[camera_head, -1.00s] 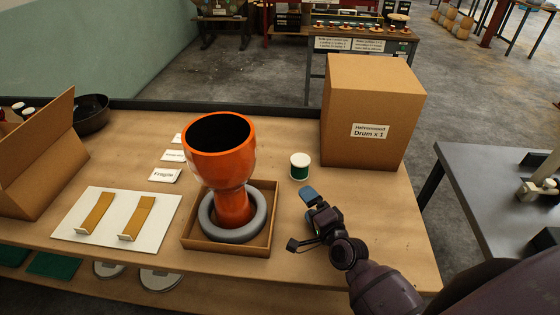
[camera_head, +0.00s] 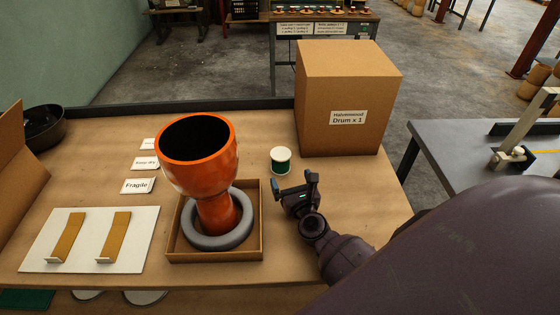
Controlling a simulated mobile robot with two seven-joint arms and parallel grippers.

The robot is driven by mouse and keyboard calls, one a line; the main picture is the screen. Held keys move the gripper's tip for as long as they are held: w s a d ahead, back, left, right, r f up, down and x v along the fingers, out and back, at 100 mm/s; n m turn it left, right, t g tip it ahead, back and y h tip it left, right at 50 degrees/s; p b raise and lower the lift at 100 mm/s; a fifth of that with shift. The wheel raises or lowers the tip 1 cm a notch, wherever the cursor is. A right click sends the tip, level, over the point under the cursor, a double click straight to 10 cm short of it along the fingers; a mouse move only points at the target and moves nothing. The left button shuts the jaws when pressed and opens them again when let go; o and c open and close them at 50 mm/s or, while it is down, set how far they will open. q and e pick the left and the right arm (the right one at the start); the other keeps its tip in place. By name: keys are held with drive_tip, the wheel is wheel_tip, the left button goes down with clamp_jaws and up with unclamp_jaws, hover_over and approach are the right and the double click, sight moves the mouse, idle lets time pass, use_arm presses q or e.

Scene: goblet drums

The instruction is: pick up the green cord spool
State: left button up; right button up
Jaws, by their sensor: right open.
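The green cord spool (camera_head: 281,161) stands upright on the wooden table, with a white top and a green wound body. It is between the orange drum and the large cardboard box. My right gripper (camera_head: 294,184) is just in front of the spool, toward the table's front edge, with its fingers apart and nothing between them. A small gap shows between the fingers and the spool in this view. My left gripper is not in view.
An orange goblet drum (camera_head: 201,160) stands in a grey ring (camera_head: 190,236) inside a shallow cardboard tray (camera_head: 257,246), left of my gripper. A large cardboard box (camera_head: 340,110) stands behind right. Labels, including a Fragile card (camera_head: 137,186), and a white board (camera_head: 88,267) lie left.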

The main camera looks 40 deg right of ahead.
sight(284, 161)
drive_tip(key=x, duration=0.5)
drive_tip(key=shift+w+d+r, duration=0.1)
drive_tip(key=shift+w+d, duration=0.1)
drive_tip(key=shift+w, duration=0.3)
drive_tip(key=shift+d+x, duration=0.2)
drive_tip(key=shift+x, duration=2)
drive_tip(key=c, duration=1)
drive_tip(key=shift+c, duration=0.2)
